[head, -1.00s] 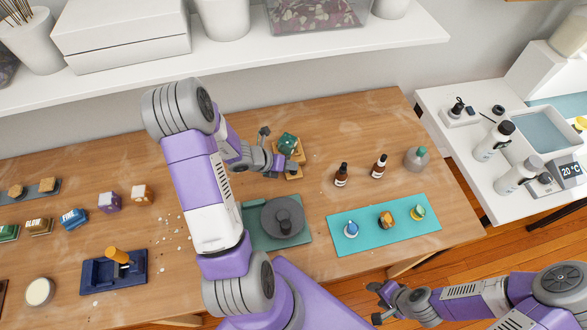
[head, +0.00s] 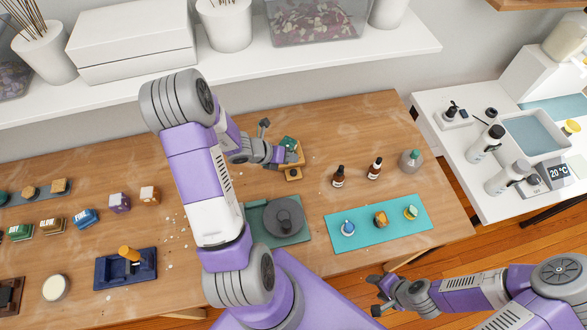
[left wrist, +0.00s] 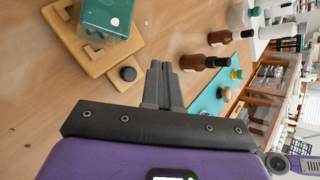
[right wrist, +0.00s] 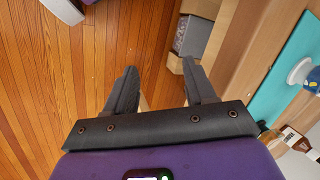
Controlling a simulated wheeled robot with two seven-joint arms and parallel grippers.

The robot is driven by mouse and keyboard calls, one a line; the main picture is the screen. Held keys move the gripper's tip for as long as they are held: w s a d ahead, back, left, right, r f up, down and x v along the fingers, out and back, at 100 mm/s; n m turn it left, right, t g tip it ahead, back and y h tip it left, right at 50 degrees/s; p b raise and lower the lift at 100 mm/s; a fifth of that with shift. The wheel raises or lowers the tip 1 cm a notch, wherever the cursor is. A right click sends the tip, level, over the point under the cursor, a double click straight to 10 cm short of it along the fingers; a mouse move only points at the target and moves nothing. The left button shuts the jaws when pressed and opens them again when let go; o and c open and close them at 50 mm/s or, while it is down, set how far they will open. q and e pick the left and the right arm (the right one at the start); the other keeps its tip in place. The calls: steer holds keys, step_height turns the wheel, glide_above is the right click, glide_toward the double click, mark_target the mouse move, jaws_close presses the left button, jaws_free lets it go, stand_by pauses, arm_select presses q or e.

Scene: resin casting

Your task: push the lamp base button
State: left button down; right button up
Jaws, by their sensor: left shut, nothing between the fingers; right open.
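The lamp base (left wrist: 96,66) is a pale wooden block with a dark round button (left wrist: 128,74) at one end. A teal cube (left wrist: 103,18) sits on the base. In the head view the lamp base (head: 297,161) stands near the middle of the bench, with its button (head: 293,174) toward the front edge. My left gripper (left wrist: 160,70) is shut and empty; in the left wrist view its fingertips appear to the right of the button, apart from it. In the head view the left gripper (head: 282,154) partly covers the cube and base. My right gripper (right wrist: 160,68) is open and empty, beyond the bench's front edge.
Two brown dropper bottles (head: 338,177) and a grey flask (head: 411,161) stand right of the lamp base. A teal mat (head: 387,236) with small pieces and a green board (head: 262,229) with a dark round disc lie in front. A blue tray (head: 104,272) is at left.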

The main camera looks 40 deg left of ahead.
steer(key=shift+c, duration=0.2)
jaws_close()
stand_by(1.4)
